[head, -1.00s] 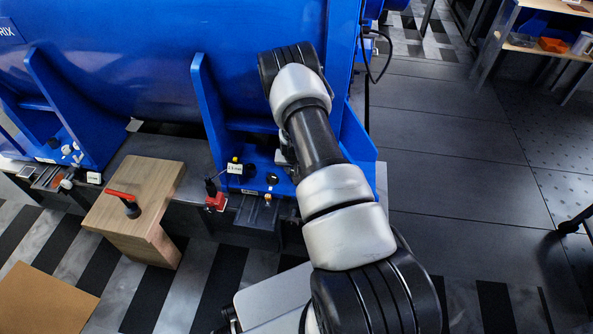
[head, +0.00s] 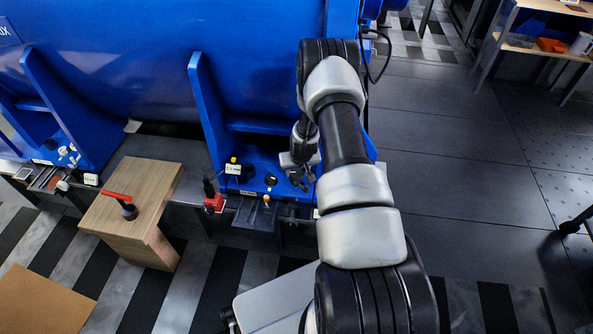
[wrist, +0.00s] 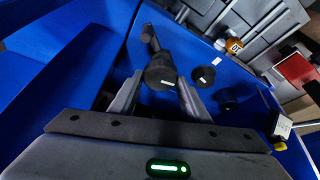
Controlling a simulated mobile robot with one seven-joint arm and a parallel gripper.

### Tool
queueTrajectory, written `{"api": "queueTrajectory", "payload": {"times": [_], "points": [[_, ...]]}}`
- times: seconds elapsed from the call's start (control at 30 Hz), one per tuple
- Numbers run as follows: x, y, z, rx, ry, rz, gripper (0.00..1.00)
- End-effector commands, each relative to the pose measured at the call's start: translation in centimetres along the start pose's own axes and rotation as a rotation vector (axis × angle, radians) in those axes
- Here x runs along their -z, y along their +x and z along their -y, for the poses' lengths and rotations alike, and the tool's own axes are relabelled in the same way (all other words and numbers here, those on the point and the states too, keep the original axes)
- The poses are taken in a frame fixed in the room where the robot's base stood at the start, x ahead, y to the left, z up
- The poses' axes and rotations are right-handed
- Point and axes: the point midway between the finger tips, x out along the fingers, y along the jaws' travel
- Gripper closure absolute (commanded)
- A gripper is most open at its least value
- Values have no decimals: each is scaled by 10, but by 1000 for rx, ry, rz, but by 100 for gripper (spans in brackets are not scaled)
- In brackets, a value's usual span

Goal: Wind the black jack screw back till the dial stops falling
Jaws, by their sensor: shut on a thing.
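The black jack screw (wrist: 160,75) is a dark round knob with a pale label, on the blue motor foot (head: 245,150). My gripper (wrist: 158,90) has a finger on each side of it and is shut on it; in the head view my gripper (head: 298,172) is at the right end of the foot, where it and my arm hide the screw. The dial's small white readout (head: 233,169) stands left of it, with a yellow top. It also shows at the right of the wrist view (wrist: 281,126). Its figures are too small to read surely.
Two more black round parts, a nearer (wrist: 204,76) and a farther one (wrist: 227,98), sit beside the screw. A red block (head: 214,203) and an orange-capped part (head: 266,199) lie along the edge. A wooden stand with a red handle (head: 120,196) is left.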

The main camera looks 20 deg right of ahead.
Motion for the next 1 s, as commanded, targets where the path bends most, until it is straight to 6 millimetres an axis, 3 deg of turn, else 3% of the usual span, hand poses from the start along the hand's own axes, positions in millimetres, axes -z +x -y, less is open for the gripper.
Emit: {"api": "queueTrajectory", "payload": {"times": [0.07,0.1,0.2,0.5,0.63,0.77,1.0], "points": [[2,-1,1,0,0,-4,79],[2,-1,1,0,0,-4,55],[2,-1,1,0,1,-3,39],[1,-1,0,0,2,-1,38],[2,-12,0,-1,2,-2,38],[3,-36,0,-1,2,-2,38],[3,-96,0,0,2,-3,38]]}}
